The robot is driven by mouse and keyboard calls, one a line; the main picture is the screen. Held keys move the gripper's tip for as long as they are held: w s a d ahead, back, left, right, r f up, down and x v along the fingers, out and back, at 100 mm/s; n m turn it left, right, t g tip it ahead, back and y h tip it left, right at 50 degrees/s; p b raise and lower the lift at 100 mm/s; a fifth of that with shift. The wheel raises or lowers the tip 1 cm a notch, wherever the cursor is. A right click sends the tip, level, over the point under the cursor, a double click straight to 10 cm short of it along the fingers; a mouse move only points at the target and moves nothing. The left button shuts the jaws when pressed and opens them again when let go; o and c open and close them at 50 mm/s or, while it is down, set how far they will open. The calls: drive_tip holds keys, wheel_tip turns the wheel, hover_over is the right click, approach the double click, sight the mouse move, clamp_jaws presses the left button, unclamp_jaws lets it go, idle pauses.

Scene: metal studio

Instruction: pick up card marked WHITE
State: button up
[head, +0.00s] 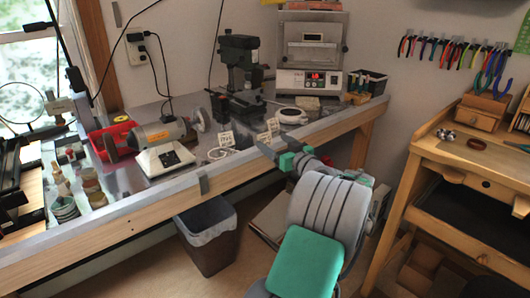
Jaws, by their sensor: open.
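Several small white cards with dark lettering stand on the workbench near its front edge. One card (227,139) is at the left, another card (263,137) is right of it, and a third card (273,125) is just behind that one. The lettering is too small to read, so I cannot tell which is marked WHITE. My gripper (266,151) is at the bench's front edge, just in front of the two right-hand cards. It is open and appears empty. Its fingers are small and partly hidden by my arm.
The workbench (125,222) holds a bench grinder (163,140) at left, a dark press (240,65) behind, a small kiln (311,52) and a round white dish (291,115) at right. A cable lies by the left card. A bin (207,238) stands below.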

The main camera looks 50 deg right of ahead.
sight(264, 134)
drive_tip(key=x, duration=0.6)
drive_tip(key=shift+w+d+r+p, duration=0.1)
drive_tip(key=shift+w+r+p, duration=0.05)
drive_tip(key=shift+w+p, duration=0.15)
drive_tip(key=shift+c, duration=0.5)
drive_tip(key=c, duration=1.3)
drive_tip(key=shift+r, duration=0.1)
